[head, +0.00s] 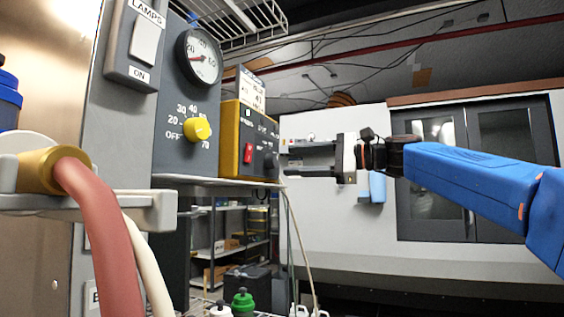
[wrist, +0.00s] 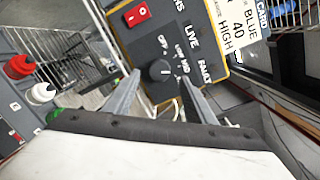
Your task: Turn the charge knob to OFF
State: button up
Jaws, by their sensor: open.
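The charge knob is a dark round knob (wrist: 161,70) on the face of a yellow-edged control box (head: 229,140). Small white lettering is printed around it in the wrist view. A small light mark shows on it, but I cannot tell its exact setting. My gripper (head: 289,158) is open, its two fingers pointing at the box face from the right in the head view. In the wrist view my gripper (wrist: 160,88) has one fingertip on each side of the knob. I cannot tell whether they touch it.
A red rocker switch (head: 248,153) is on the same box. Left of it, a grey panel carries a yellow knob (head: 198,129) and a round gauge (head: 203,57). A red hose (head: 98,220) hangs in front. A shelf (head: 190,181) runs under the box.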

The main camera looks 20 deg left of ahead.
aim_at(276, 161)
jog(key=shift+a, duration=2.25)
jog(key=shift+s, duration=0.1)
jog(key=c, duration=1)
